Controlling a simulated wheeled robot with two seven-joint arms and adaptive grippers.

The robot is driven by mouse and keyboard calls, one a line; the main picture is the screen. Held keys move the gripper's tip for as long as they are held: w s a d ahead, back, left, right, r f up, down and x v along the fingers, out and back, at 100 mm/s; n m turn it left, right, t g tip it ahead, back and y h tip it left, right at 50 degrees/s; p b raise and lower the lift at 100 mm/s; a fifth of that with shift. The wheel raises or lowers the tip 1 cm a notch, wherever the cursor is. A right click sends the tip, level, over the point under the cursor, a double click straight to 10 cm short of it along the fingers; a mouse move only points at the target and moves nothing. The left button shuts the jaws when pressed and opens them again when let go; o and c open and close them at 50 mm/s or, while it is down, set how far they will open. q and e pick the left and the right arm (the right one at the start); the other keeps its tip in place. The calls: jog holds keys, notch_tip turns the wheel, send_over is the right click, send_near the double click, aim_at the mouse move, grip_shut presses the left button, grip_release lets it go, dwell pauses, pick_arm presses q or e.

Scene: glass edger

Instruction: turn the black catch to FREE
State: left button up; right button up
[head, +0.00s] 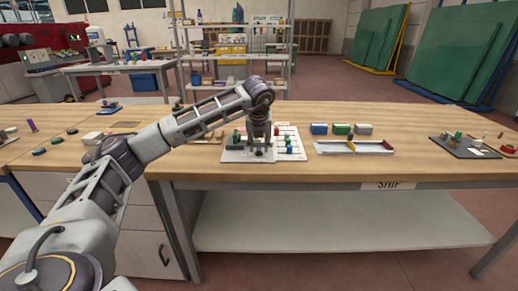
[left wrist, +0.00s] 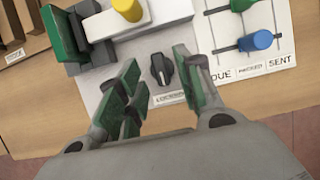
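The black catch (left wrist: 161,69) is a small dark knob with a pale pointer line, on a light plate in the left wrist view. A label (left wrist: 171,98) just below it seems to read LOCKED. My left gripper (left wrist: 155,85) is open, with green-padded fingers on either side of the catch; I see gaps between the pads and the knob. In the head view my left gripper (head: 260,143) points down over the white panel (head: 235,156) and mostly hides the catch. My right gripper is in neither view.
Beside the catch are a yellow knob (left wrist: 128,9), a green block (left wrist: 59,32) and a board with blue (left wrist: 257,41) and green beads on rods.

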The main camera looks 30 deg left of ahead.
pick_arm(q)
jog(key=shift+x, duration=1.05)
grip_shut()
